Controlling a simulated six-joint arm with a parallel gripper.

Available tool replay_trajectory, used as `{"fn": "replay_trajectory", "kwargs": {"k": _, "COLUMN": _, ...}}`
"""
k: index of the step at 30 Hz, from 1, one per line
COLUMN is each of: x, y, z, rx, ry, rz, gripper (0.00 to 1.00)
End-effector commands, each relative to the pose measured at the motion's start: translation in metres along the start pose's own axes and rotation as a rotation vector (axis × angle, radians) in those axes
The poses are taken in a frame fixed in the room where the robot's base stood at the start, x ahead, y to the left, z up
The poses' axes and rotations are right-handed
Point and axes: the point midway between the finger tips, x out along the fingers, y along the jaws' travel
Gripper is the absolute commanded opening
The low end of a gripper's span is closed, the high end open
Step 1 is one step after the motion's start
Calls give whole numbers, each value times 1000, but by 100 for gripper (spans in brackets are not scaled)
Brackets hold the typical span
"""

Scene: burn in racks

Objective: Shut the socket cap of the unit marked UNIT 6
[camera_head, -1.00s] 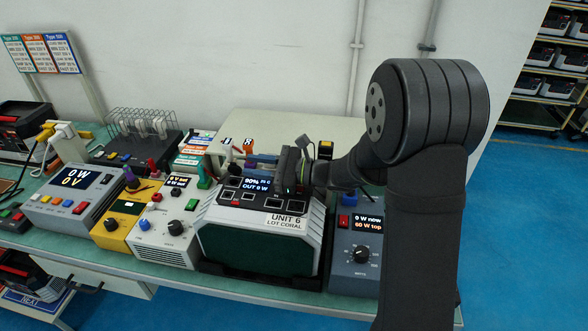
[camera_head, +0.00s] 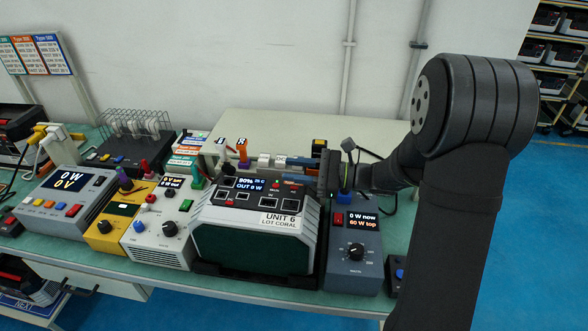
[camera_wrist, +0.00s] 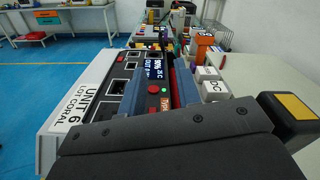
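The unit marked UNIT 6 (camera_head: 258,247) stands on the bench in the head view, its screen reading 90% and OUT 0 W. Several dark square sockets (camera_head: 268,203) with pale rims sit on its sloped top panel; they also show in the wrist view (camera_wrist: 117,87). The frames are too small to tell a cap or whether it is open. My gripper (camera_head: 286,169) is over the panel's right rear edge. Its two blue fingers stand apart with nothing held, and in the wrist view the gripper (camera_wrist: 160,78) shows red buttons and part of an orange label between them.
A grey-blue supply (camera_head: 352,238) reading 0 W now stands close on the right. A white device (camera_head: 158,240) and a yellow one (camera_head: 108,230) stand on the left. Connectors (camera_head: 265,160) crowd the rear edge. A pale flat surface (camera_head: 280,125) behind is mostly clear.

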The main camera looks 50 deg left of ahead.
Motion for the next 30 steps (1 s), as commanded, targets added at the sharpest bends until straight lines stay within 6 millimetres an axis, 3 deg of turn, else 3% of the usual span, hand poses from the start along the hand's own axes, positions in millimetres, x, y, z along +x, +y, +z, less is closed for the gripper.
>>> {"fn": "replay_trajectory", "kwargs": {"k": 17, "x": 14, "y": 0, "z": 60, "rx": 13, "ry": 371, "rz": 12, "gripper": 30}}
{"fn": "replay_trajectory", "kwargs": {"k": 23, "x": 23, "y": 0, "z": 58, "rx": 16, "ry": 394, "rz": 5, "gripper": 30}}
{"fn": "replay_trajectory", "kwargs": {"k": 30, "x": 65, "y": 1, "z": 41, "rx": 17, "ry": 392, "rz": 9, "gripper": 30}}
